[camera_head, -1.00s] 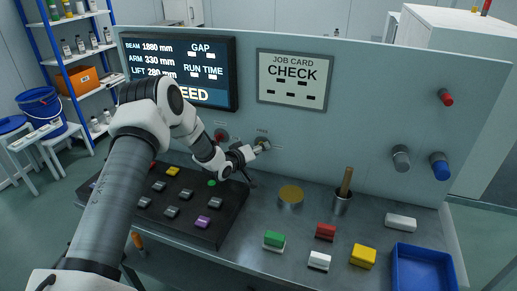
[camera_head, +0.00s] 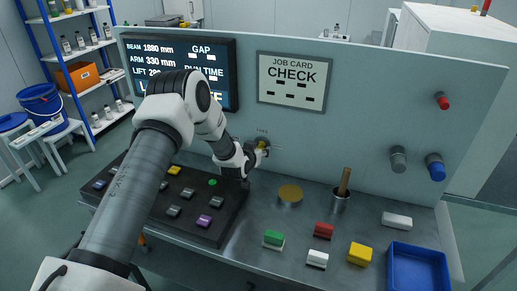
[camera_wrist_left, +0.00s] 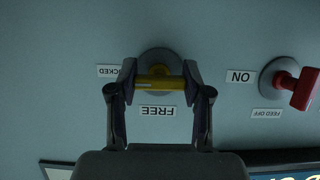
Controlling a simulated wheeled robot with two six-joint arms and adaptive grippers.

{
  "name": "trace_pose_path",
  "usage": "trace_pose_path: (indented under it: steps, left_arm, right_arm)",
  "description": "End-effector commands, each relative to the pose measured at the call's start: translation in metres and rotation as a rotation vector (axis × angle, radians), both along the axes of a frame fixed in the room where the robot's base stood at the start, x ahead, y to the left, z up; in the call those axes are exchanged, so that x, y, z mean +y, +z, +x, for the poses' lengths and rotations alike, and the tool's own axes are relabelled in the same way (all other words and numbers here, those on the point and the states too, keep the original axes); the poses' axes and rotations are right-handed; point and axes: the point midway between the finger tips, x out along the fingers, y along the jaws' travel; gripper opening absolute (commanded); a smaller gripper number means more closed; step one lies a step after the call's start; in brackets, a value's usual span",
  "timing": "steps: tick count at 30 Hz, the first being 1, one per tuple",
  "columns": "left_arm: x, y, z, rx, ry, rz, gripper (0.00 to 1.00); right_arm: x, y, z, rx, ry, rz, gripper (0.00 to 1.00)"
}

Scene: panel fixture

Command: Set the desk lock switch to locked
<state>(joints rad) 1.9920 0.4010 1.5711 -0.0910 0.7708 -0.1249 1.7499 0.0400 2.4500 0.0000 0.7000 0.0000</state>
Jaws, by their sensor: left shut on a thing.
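The desk lock switch (camera_wrist_left: 160,67) has a yellow handle on a round grey base on the panel. In the left wrist view, upside down, the FREE label (camera_wrist_left: 156,112) is below it and the partly hidden LOCKED label (camera_wrist_left: 107,71) is to its left. The yellow handle lies level across the picture, between the fingertips. My left gripper (camera_wrist_left: 159,82) is shut on it; the head view shows the gripper (camera_head: 260,153) at the panel, covering part of the switch (camera_head: 264,142). My right gripper is not in view.
The red feed switch (camera_wrist_left: 300,88) is close beside the lock switch. A dark button console (camera_head: 205,225) lies below my left arm. Several coloured blocks, a cup with a stick (camera_head: 341,200) and a blue tray (camera_head: 418,268) stand to the right.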

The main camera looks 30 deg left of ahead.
Motion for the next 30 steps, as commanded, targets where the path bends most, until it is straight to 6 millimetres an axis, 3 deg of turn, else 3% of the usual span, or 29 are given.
trace_pose_path:
  steps: [15,16,18,30]
  left_arm:
    - [0.0006,0.0036,0.0020,-0.003,0.000,0.027,0.14]
    - [0.0006,0.0035,0.0020,-0.003,0.000,0.027,0.53]
    - [0.0005,0.0030,0.0017,-0.002,0.000,0.027,0.75]
    - [-0.0009,0.0033,-0.0053,0.004,0.000,0.025,0.75]
  right_arm:
    - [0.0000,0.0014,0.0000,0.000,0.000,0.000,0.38]
    - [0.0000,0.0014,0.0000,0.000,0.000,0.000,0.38]
    - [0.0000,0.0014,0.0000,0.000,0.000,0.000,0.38]
    - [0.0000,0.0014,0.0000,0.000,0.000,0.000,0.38]
